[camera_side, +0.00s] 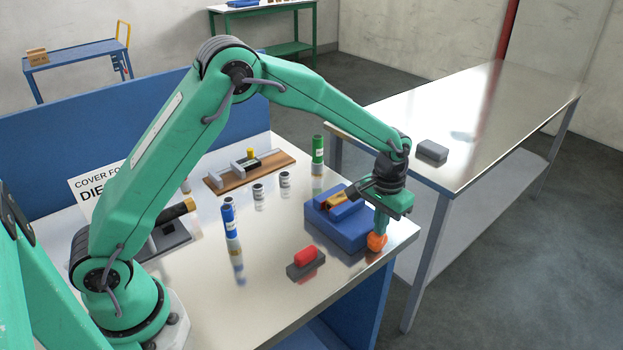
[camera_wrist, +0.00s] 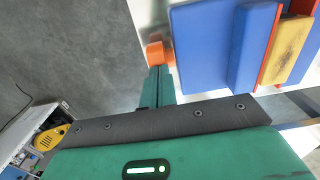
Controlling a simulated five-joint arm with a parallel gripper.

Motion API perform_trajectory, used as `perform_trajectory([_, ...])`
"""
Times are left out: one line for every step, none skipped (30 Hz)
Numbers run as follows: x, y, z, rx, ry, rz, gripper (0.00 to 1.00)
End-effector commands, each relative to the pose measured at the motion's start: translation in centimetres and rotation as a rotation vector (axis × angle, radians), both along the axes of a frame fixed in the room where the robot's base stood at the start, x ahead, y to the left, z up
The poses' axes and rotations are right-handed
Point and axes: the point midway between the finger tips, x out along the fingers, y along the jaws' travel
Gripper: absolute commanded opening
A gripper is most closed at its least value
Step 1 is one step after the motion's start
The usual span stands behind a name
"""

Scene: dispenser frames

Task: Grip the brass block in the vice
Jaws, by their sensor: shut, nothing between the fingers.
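The blue vice (camera_side: 350,232) stands near the right front corner of the metal bench. In the wrist view the vice (camera_wrist: 205,50) shows blue jaws with orange facings. The brass block (camera_side: 336,200) lies between the jaws; in the wrist view the block (camera_wrist: 287,52) sits close against one facing, and I cannot tell whether both sides touch. An orange knob (camera_side: 376,242) is at the vice's near right end; it also shows in the wrist view (camera_wrist: 159,53). My gripper (camera_side: 381,228) points down, shut and empty, its tips at the knob, apparently touching it.
A red-topped grey block (camera_side: 306,261) lies left of the vice. A blue bottle (camera_side: 230,218), a green bottle (camera_side: 318,150) and small canisters (camera_side: 258,193) stand behind. A wooden board (camera_side: 250,170) with a fixture lies farther back. The bench edge is close to my gripper.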

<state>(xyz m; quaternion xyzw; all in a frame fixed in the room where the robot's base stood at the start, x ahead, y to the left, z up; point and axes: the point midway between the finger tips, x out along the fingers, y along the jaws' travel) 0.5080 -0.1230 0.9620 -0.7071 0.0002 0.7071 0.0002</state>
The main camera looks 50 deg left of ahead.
Motion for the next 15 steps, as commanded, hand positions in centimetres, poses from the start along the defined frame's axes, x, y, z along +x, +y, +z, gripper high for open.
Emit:
perform_trajectory([0.03,0.02,-0.08,0.0,0.0,0.0,0.0])
perform_trajectory([0.05,0.02,-0.08,0.0,0.0,0.0,0.0])
perform_trajectory([0.09,0.02,-0.09,0.0,0.0,0.0,0.0])
perform_trajectory([0.12,0.02,-0.11,0.0,0.0,0.001,0.0])
perform_trajectory([0.11,0.02,-0.09,0.0,0.0,0.0,0.0])
perform_trajectory([0.11,0.02,-0.07,0.0,0.0,0.0,0.0])
perform_trajectory([0.12,0.02,-0.05,0.0,0.0,0.001,0.0])
perform_trajectory([0.12,0.02,-0.02,0.0,0.0,0.001,0.0])
perform_trajectory([0.12,0.02,0.05,0.0,-0.001,0.001,0.0])
perform_trajectory([0.13,0.02,0.13,0.0,-0.001,0.0,0.0])
perform_trajectory([0.13,0.01,0.22,0.0,-0.001,0.0,0.0])
perform_trajectory([0.14,0.01,0.36,0.0,-0.001,0.0,0.0])
perform_trajectory([0.14,0.01,0.47,0.0,-0.001,0.0,0.0])
perform_trajectory([0.14,0.01,0.59,0.0,-0.002,0.0,0.0])
perform_trajectory([0.14,0.01,0.75,0.0,-0.002,0.0,0.0])
